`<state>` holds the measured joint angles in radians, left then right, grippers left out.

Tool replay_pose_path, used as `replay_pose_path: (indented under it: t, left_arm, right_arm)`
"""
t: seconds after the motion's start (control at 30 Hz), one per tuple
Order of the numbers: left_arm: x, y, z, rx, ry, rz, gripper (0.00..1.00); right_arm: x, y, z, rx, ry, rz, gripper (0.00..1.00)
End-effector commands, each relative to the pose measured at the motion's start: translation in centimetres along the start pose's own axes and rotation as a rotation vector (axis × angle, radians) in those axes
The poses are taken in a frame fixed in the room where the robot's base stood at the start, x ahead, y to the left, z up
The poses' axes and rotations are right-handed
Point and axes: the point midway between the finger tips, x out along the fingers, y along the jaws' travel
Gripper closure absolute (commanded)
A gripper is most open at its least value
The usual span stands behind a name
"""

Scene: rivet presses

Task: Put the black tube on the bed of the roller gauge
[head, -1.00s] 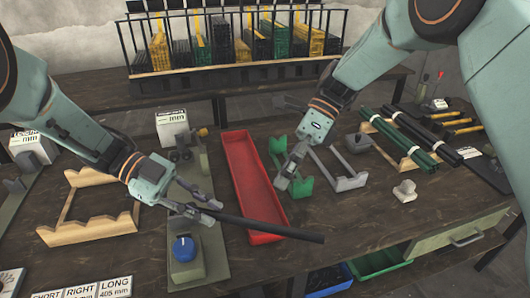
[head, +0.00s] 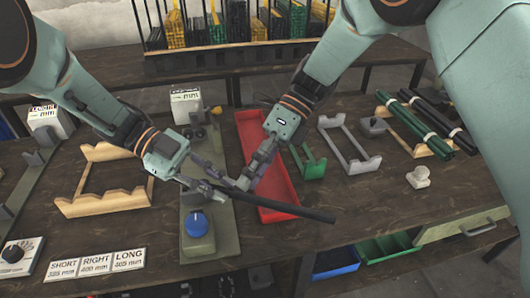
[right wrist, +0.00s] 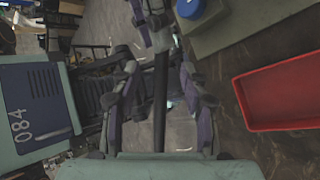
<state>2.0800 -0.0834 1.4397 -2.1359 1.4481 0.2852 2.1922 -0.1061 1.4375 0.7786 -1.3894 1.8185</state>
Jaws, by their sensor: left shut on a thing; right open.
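The black tube (head: 285,208) is held in the air by my left gripper (head: 208,187), which is shut on its left part. The tube slants down to the right across the red tray. My right gripper (head: 232,184) is open close to the left gripper; in the right wrist view its fingers (right wrist: 160,100) stand on either side of the tube (right wrist: 160,75). A gauge with a green base (head: 197,245), a blue knob and an mm display lies below the left gripper. I take it for the roller gauge; its middle is partly hidden by my grippers.
The red tray (head: 283,213) lies right of the gauge. A wooden rack (head: 103,207) and a length gauge (head: 47,125) stand left. Green and grey cradles (head: 348,150) stand right, with green and black tubes (head: 425,125) beyond. Label cards (head: 96,265) lie at the front.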

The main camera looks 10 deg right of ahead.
Motion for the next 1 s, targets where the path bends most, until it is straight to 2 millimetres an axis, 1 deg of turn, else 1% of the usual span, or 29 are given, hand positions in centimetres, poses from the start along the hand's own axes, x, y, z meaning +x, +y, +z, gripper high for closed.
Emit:
replay_pose_path:
  t: [0.03,0.2,0.33,0.57,1.0]
  left_arm:
    - [0.0,0.0,0.0,0.0,0.0,0.0,1.0]
    - [0.0,0.0,0.0,0.0,0.0,0.0,1.0]
    - [0.0,0.0,0.0,0.0,0.0,0.0,1.0]
    - [0.0,0.0,0.0,0.0,0.0,0.0,1.0]
    - [0.0,0.0,0.0,0.0,0.0,-0.001,1.0]
  right_arm:
    - [0.8,0.0,0.0,-0.001,0.004,0.001,0.56]
    - [2.2,0.0,0.0,-0.001,0.002,0.001,0.56]
    - [2.6,0.0,0.0,-0.001,0.0,-0.001,0.56]
    - [2.6,0.0,0.0,-0.001,0.0,-0.001,0.56]
    - [2.6,0.0,0.0,-0.001,0.0,0.0,0.92]
